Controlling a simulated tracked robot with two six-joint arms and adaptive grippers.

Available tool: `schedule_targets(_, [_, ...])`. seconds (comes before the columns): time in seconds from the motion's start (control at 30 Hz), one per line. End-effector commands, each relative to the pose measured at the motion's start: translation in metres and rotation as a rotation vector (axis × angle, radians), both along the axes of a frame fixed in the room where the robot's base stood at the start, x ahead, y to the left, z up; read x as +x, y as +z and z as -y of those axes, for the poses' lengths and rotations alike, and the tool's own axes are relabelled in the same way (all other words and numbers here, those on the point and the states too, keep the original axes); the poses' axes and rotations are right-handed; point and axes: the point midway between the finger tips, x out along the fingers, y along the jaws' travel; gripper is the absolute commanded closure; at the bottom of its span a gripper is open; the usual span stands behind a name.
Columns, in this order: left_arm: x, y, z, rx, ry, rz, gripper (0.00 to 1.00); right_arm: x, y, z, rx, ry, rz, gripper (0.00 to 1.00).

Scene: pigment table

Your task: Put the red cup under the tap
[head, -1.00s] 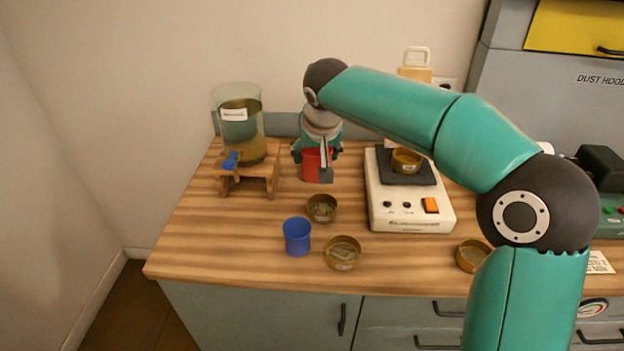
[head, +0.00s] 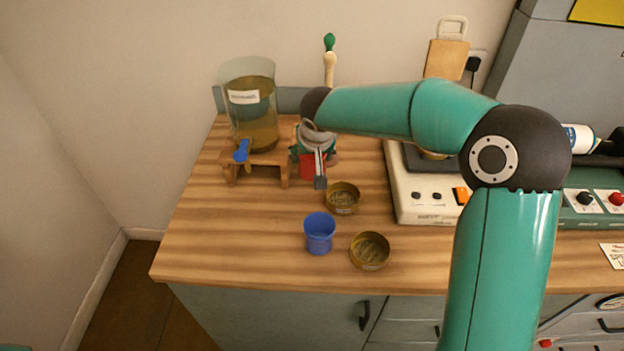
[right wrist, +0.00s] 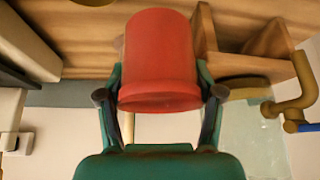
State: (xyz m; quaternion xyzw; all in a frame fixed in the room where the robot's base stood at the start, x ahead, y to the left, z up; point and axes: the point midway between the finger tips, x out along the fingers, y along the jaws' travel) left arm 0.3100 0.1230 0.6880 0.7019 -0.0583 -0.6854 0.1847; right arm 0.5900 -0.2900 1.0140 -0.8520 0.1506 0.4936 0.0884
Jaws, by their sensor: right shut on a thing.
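The red cup (head: 307,165) is held by my right gripper (head: 313,158), just right of the wooden stand (head: 257,162). In the right wrist view the red cup (right wrist: 160,60) sits between the two fingers of my gripper (right wrist: 160,95), which are shut on its sides. The cup looks upright; I cannot tell whether it touches the table. The tap with its blue handle (head: 241,151) is at the front of the glass tank (head: 252,110) on the stand. The tap (right wrist: 291,104) also shows at the right of the right wrist view, apart from the cup. My left gripper is out of view.
A blue cup (head: 319,234) and two brass bowls, one (head: 342,197) behind the other (head: 370,250), stand in front of my right gripper. A white hotplate device (head: 425,205) is to the right. The table (head: 225,235) is clear in front of the stand.

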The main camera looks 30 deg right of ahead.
Motion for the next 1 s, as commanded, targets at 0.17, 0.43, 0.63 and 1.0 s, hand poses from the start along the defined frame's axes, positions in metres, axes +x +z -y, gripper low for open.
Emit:
schedule_targets(0.17, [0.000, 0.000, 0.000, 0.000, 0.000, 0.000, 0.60, 0.000, -0.034, 0.000, -0.001, 0.001, -0.003, 0.69])
schedule_targets(0.43, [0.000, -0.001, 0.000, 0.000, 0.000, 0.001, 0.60, 0.000, -0.056, 0.000, -0.001, 0.000, -0.001, 0.69])
schedule_targets(0.63, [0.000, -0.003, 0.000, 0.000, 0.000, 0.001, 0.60, 0.000, -0.082, 0.000, -0.001, 0.000, 0.000, 0.69])
schedule_targets(1.0, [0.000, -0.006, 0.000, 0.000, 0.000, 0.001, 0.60, 0.000, -0.087, 0.000, -0.001, 0.000, 0.002, 0.69])
